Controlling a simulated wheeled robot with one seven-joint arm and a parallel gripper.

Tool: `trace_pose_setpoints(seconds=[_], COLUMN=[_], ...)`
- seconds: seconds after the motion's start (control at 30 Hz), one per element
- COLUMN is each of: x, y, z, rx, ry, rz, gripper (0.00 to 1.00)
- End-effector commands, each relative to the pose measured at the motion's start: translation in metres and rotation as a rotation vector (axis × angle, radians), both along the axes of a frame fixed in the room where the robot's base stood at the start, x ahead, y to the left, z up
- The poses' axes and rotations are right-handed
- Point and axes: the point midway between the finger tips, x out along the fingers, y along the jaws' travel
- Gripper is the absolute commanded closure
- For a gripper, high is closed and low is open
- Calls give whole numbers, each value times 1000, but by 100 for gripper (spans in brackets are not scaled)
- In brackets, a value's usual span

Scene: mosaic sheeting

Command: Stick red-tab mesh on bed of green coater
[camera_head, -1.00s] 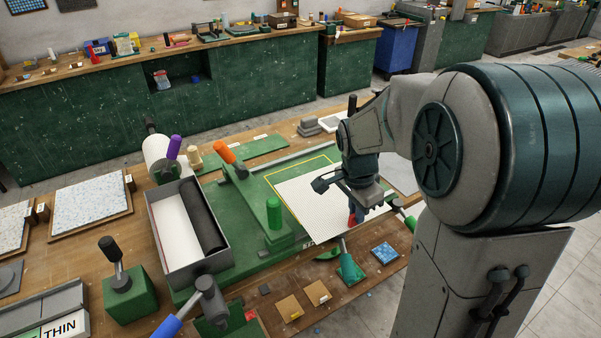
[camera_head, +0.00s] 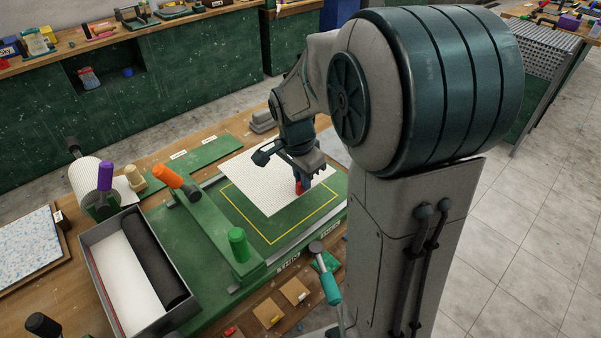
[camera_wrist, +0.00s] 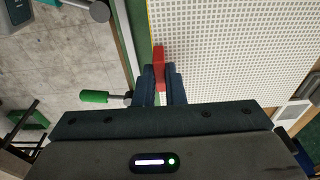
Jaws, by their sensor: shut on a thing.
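The white mesh sheet (camera_head: 262,172) has a red tab (camera_head: 299,187) at its near right side. My gripper (camera_wrist: 160,80) is shut on the red tab (camera_wrist: 158,56), and the mesh (camera_wrist: 225,40) spreads ahead of it in the wrist view. The green coater (camera_head: 215,215) has a flat bed with a yellow outline (camera_head: 268,243). The mesh is over the bed's far part, askew to the outline, whose near part is bare. I cannot tell whether the mesh touches the bed. My gripper (camera_head: 306,184) is partly hidden by its own wrist in the head view.
A grey tray (camera_head: 95,268) with a black roller stands left of the bed. Orange (camera_head: 167,176), green (camera_head: 238,244) and purple (camera_head: 105,176) handles rise around the coater. A teal-handled tool (camera_head: 330,288) lies at the front right. Small tan tiles (camera_head: 294,291) lie in front.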

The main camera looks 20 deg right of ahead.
Motion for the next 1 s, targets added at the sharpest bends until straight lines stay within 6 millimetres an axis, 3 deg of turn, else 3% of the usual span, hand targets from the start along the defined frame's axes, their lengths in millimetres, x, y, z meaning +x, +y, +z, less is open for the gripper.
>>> trace_pose_setpoints(seconds=[0.37,1.0], x=[0,0], y=[1,1], z=[-4,-63], rx=[0,0], ry=[0,0], rz=[0,0], gripper=[100,100])
